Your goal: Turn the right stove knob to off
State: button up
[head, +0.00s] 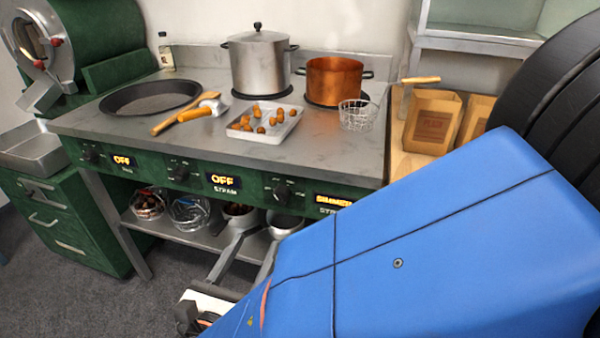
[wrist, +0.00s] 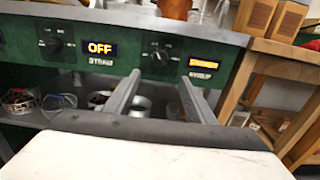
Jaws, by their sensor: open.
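The right stove knob (head: 283,192) is a dark round knob on the green front panel. It also shows in the wrist view (wrist: 160,57), just beyond my fingertips. The display (head: 334,200) to its right is lit orange and seems to read SIMMER, partly cut off by my blue arm in the head view. In the wrist view this display (wrist: 204,62) is lit but too blurred to read. My gripper (wrist: 160,78) is open and empty, its two grey fingers apart, below and in front of the knob. The fingers do not appear to touch it.
The middle knob (head: 180,172) and left knob (head: 90,153) have displays reading OFF. A steel pot (head: 259,65), a copper pot (head: 335,80) and a tray (head: 247,129) of chestnuts stand on the stove. Bowls and pans sit on the shelf (head: 165,229) below. Paper bags (head: 432,121) stand at right.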

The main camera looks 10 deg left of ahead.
aim_at(278, 201)
jog(key=w, duration=0.9)
jog(key=w+d, duration=0.1)
jog(key=w, duration=0.4)
jog(key=shift+w, duration=0.1)
jog(key=c, duration=1)
